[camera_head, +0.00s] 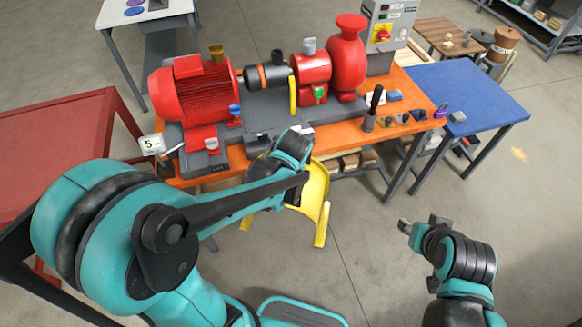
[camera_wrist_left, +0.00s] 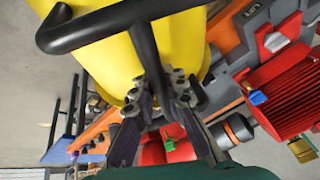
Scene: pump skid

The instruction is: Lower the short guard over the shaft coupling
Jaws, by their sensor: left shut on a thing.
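The guard is a curved yellow cover (camera_head: 317,190) with a black bar handle (camera_wrist_left: 148,50). It hangs in front of the orange bench's front edge, below bench-top level in the head view. My left gripper (camera_wrist_left: 163,92) is shut on the black handle; in the head view my own arm hides its fingers and part of the guard. The shaft coupling (camera_head: 267,77), black with orange bands, is exposed between the red motor (camera_head: 193,92) and the red pump (camera_head: 345,60). It also shows in the left wrist view (camera_wrist_left: 237,129). My right gripper (camera_head: 422,224) is empty-looking at lower right, its fingers unclear.
The orange bench (camera_head: 405,85) carries the skid. A yellow strip (camera_head: 293,95) stands by the coupling's right end. A blue table (camera_head: 480,90) adjoins. Floor in front of the bench is clear.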

